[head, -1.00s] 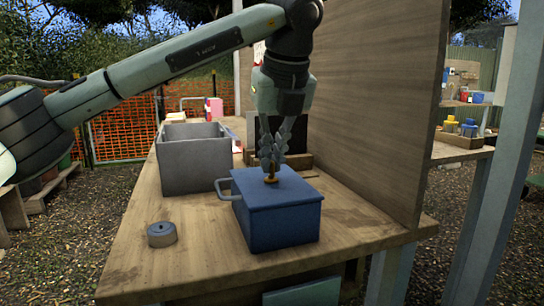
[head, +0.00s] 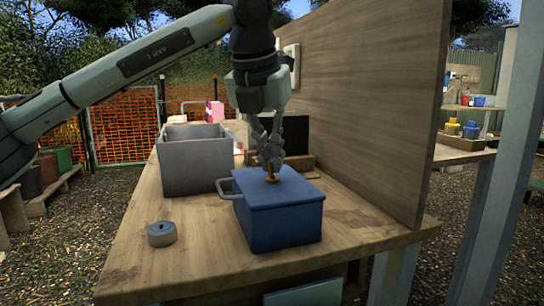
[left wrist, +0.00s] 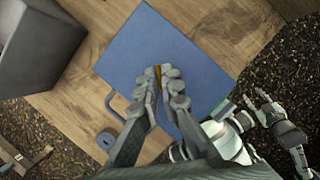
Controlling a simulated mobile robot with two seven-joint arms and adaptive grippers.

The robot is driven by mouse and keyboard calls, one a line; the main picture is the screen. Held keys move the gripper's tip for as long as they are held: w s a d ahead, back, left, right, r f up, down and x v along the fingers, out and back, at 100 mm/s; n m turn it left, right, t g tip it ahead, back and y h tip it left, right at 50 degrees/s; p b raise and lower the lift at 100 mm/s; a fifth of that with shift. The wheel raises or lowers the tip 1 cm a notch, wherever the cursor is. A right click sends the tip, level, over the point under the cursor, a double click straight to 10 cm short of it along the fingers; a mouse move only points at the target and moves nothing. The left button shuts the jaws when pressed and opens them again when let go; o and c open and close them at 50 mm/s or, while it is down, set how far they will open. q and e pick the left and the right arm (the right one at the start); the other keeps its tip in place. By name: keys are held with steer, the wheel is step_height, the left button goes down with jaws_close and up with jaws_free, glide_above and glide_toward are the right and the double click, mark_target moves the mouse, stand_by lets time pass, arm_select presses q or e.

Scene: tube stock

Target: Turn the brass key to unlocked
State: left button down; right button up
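A small brass key (head: 271,174) stands upright on the lid of a blue box (head: 285,225) on the wooden bench. My left gripper (head: 268,158) points down over the lid, its fingertips closed around the top of the key. In the left wrist view the key (left wrist: 157,72) shows as a sliver between the two fingertips (left wrist: 160,76); the fingers cover most of it. The blue box (left wrist: 190,48) fills the middle there. My right gripper (left wrist: 257,98) shows at the lower right of the left wrist view, empty, fingers apart, beside the bench and away from the box.
A grey open bin (head: 195,165) stands behind and left of the box. A round grey piece (head: 161,234) lies at the front left of the bench (head: 190,265). An upright wooden panel (head: 365,110) rises along the right side. The bench's left front is mostly clear.

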arm_select(q)
steer(key=shift+r+m, duration=0.1)
steer(key=shift+m, duration=0.4)
steer(key=shift+m+h+p, duration=0.3)
steer(key=shift+m, duration=0.1)
steer(key=m+g+h+p, duration=0.1)
steer(key=m+p, duration=0.1)
steer(key=m, duration=0.2)
steer(key=m+g+h+p, duration=0.1)
steer(key=m+p, duration=0.1)
steer(key=m, duration=0.1)
steer(key=shift+w+a+m+g, duration=0.2)
steer(key=shift+m+g, duration=0.1)
steer(key=shift+m, duration=0.1)
steer(key=shift+m+p, duration=0.5)
arm_select(e)
step_height(320, 180, down, 13)
steer(key=w+g, duration=0.1)
steer(key=shift+w+y, duration=0.35)
steer(key=shift+y, duration=0.05)
arm_select(q)
steer(key=c, duration=1.7)
jaws_free()
arm_select(e)
steer(key=shift+a, duration=0.1)
steer(key=shift+r, duration=0.1)
arm_select(q)
steer(key=v, duration=1.2)
steer(key=shift+w, duration=0.2)
